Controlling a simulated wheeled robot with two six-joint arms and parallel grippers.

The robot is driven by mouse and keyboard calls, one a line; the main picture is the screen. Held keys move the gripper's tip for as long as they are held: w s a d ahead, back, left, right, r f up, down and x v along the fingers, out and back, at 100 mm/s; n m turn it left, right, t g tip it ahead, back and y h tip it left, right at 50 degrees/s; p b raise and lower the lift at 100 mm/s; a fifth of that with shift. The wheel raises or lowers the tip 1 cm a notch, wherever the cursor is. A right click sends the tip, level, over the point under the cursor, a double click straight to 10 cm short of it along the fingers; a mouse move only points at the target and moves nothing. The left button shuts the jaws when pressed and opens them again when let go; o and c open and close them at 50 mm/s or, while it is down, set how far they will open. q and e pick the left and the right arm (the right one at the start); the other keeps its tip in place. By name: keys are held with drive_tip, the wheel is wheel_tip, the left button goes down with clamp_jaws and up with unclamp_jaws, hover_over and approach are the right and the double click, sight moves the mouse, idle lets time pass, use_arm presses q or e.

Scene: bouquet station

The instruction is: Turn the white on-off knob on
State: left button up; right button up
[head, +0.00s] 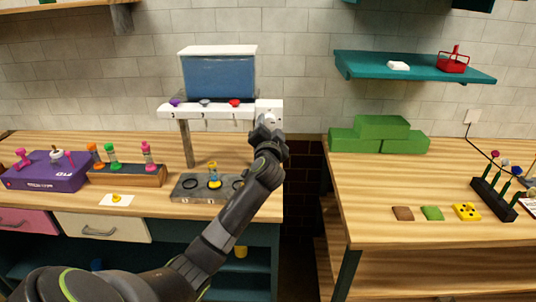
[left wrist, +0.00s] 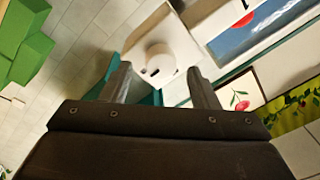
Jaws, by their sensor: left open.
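The white knob (left wrist: 158,60) is a round cap with a dark mark, on a white plate (left wrist: 180,45) in the left wrist view. In the head view the white housing (head: 267,104) is at the right end of the dispenser's white bar, and my gripper hides the knob. My left gripper (head: 268,124) is raised in front of it. In the left wrist view my left gripper (left wrist: 157,72) is open, with one finger on each side of the knob. Whether the fingers touch it I cannot tell. My right gripper is not in view.
A blue tank (head: 219,77) stands above the white bar (head: 215,113), which has purple, grey and red knobs. Below is a grey tray (head: 190,188) with a small bottle. A purple box (head: 45,177) and a wooden rack (head: 128,175) are left. Green blocks (head: 378,130) are right.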

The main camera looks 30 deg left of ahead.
use_arm(q)
drive_tip(key=b+v, duration=0.4)
drive_tip(key=v, duration=1.1)
drive_tip(key=shift+s+d, duration=0.2)
drive_tip(key=shift+s, duration=0.1)
drive_tip(key=shift+f, duration=0.1)
